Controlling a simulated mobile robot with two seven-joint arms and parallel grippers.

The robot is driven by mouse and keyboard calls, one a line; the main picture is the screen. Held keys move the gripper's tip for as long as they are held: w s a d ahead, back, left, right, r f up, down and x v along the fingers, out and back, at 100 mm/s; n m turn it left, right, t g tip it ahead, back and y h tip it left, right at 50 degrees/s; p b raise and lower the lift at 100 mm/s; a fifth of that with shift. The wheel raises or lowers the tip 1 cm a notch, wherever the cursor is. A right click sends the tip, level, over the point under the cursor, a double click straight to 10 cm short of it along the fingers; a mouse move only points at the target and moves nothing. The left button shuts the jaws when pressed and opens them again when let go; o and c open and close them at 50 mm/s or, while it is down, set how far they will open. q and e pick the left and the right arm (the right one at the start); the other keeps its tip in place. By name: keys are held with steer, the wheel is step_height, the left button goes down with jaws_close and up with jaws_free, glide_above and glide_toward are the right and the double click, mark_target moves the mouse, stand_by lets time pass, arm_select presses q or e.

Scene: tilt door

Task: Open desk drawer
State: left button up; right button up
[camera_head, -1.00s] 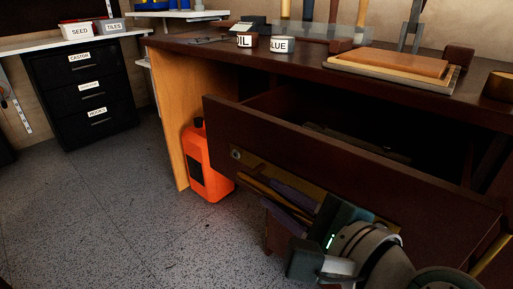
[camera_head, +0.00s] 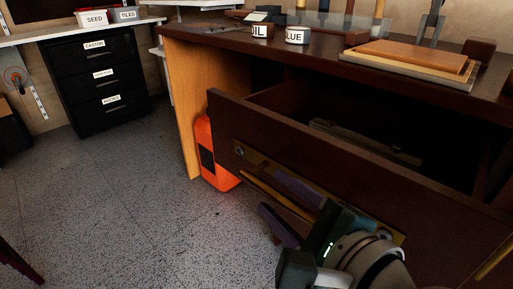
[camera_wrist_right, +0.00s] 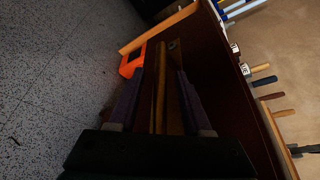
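The dark brown desk drawer (camera_head: 340,165) stands pulled out of the desk (camera_head: 330,50), and its dark inside shows. A brass handle bar (camera_head: 270,195) runs along its front on a brass plate (camera_head: 245,153). My right gripper (camera_head: 285,204) is at the bar, with one purple finger on the drawer side and one on the outer side. In the right wrist view the bar (camera_wrist_right: 160,90) lies between the spread fingers (camera_wrist_right: 158,92), with gaps on both sides. My left gripper is not in view.
A grey-brown flat object (camera_head: 365,140) lies in the drawer. An orange canister (camera_head: 213,160) stands on the floor beside the desk's wooden side panel (camera_head: 182,110). A black cabinet (camera_head: 95,80) stands back left. The speckled floor (camera_head: 130,200) on the left is clear.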

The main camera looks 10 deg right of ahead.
steer(key=shift+s+d, duration=0.1)
steer(key=shift+s+d+r, duration=0.1)
steer(key=shift+s, duration=0.25)
steer(key=p+v, duration=0.1)
steer(key=v, duration=0.8)
steer(key=shift+p, duration=0.3)
